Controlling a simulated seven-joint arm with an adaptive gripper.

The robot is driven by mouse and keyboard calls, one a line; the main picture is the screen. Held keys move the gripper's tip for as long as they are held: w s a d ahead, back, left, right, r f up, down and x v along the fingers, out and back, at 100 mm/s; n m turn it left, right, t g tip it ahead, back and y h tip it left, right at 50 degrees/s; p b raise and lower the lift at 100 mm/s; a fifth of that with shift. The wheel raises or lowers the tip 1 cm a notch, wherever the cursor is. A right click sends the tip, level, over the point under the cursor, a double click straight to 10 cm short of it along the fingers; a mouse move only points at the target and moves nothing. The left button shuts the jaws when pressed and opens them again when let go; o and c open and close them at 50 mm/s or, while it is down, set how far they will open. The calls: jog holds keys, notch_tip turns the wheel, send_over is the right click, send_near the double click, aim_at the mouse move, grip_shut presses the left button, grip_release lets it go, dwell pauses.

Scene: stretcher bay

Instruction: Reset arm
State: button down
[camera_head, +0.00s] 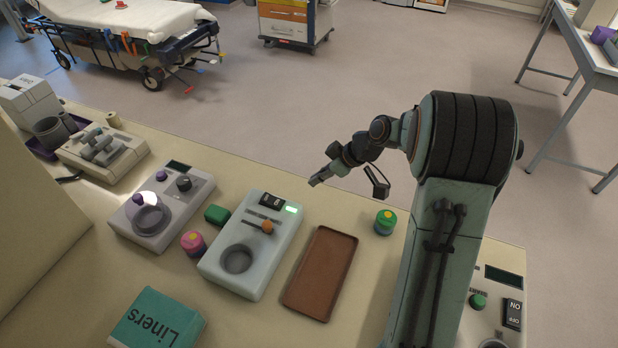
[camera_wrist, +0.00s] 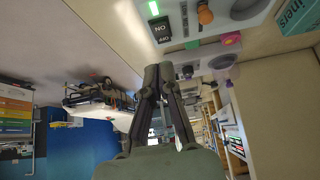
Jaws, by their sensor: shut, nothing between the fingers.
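My arm rises at the right of the head view and bends to the left. My gripper (camera_head: 318,180) is shut and empty, held in the air beyond the counter devices. In the wrist view my gripper (camera_wrist: 160,72) shows with its fingers together and nothing between them. The wrist picture looks upside down, with the counter and its devices along the top.
The counter holds a pale device with an orange knob (camera_head: 267,227), a brown tray (camera_head: 320,273), a green-and-yellow jar (camera_head: 385,222), a pink jar (camera_head: 193,243) and a Liners box (camera_head: 158,322). A stretcher (camera_head: 125,18) and a drawer cart (camera_head: 290,25) stand beyond open floor.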

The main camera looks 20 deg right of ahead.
dwell(0.4)
jog(key=a+r+n+t, duration=0.1)
jog(key=a+r+n, duration=0.2)
jog(key=a+r, duration=0.75)
jog(key=s+a+r, duration=0.3)
jog(key=s+a, duration=0.1)
jog(key=s, duration=0.5)
jog(key=s+d+f+m+g+h, duration=0.1)
jog(key=s+f+m+g+h, duration=0.1)
jog(key=s+m, duration=0.3)
jog(key=s+d+f+m+g+h, duration=0.2)
jog(key=s+f+m+g, duration=0.2)
jog(key=s, duration=1)
jog(key=shift+d+f+m, duration=0.15)
jog(key=shift+f+m, duration=0.45)
jog(key=shift+m, duration=0.3)
